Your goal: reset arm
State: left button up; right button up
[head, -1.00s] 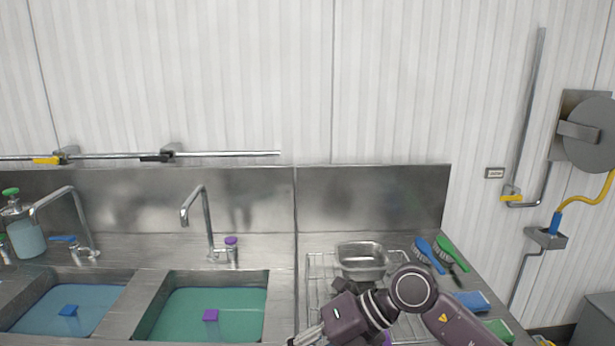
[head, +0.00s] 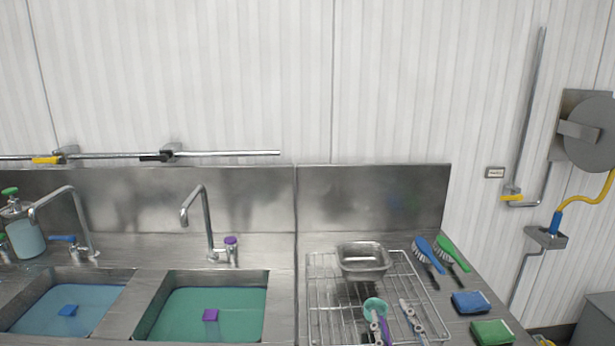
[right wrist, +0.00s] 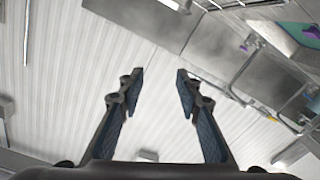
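My right gripper (head: 391,309) shows at the bottom of the head view, in front of the wire rack. In the right wrist view my right gripper (right wrist: 160,74) is open, its two dark fingers wide apart with nothing between them. That view is tilted, with white wall and steel backsplash beyond the fingers. My left gripper is not in view.
A steel pan (head: 363,262) sits on the wire rack (head: 318,290), near a teal round item (head: 375,305). Brushes (head: 426,252) and sponges (head: 471,302) lie to the right. Sinks with blue water (head: 45,318) and green water (head: 185,315) lie left, with faucets (head: 207,225) behind.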

jog(key=s+d+f+m+g+h, duration=0.1)
jog(key=s+d+f+m+g, duration=0.1)
jog(key=s+f+g, duration=0.45)
jog(key=s+d+f+m+g+h, duration=0.1)
jog(key=s+d+f, duration=0.25)
jog(key=f, duration=0.65)
jog(key=s+a+f+g+y, duration=0.1)
jog(key=s+f+g, duration=0.25)
jog(key=s, duration=0.55)
jog(key=s+f+g, duration=0.3)
jog(key=s+f, duration=0.2)
jog(key=s, duration=0.4)
notch_tip(320, 180, down, 28)
jog(key=s+g+b, duration=0.2)
jog(key=s+d+f+g+b, duration=0.1)
jog(key=s+d+f, duration=0.1)
jog(key=s+f, duration=1.5)
jog(key=shift+s+d+f, duration=0.3)
jog(key=shift+d+f, duration=0.1)
jog(key=shift+f, duration=0.1)
